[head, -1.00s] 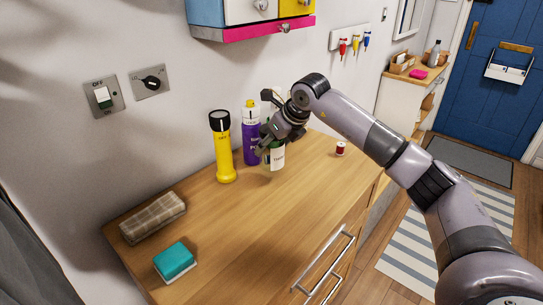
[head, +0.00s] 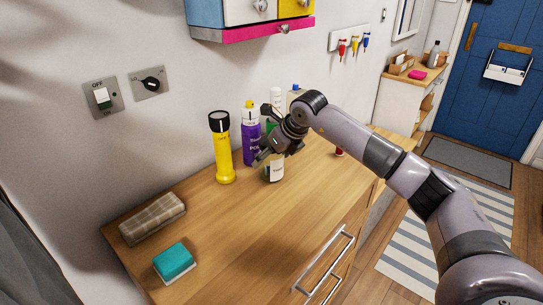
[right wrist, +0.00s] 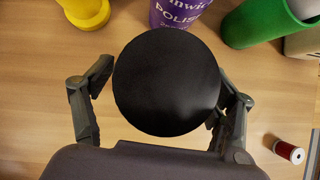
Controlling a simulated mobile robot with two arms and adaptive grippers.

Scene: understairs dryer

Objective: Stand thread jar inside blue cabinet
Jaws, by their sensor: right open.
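The thread jar (head: 275,173), with a white label, stands upright on the wooden dresser top. The right wrist view shows its round black lid (right wrist: 167,82) from above. My right gripper (head: 270,155) is at the jar's top. It is open, with one finger on each side of the lid; the right finger is very close to it, and I cannot tell if it touches. The blue cabinet (head: 205,12) hangs on the wall at the top, cut off by the picture edge; its inside is not visible. My left gripper is not in view.
A yellow torch (head: 222,150) and a purple polish can (head: 250,140) stand close left of the jar. A green bottle (right wrist: 255,22) stands behind it.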

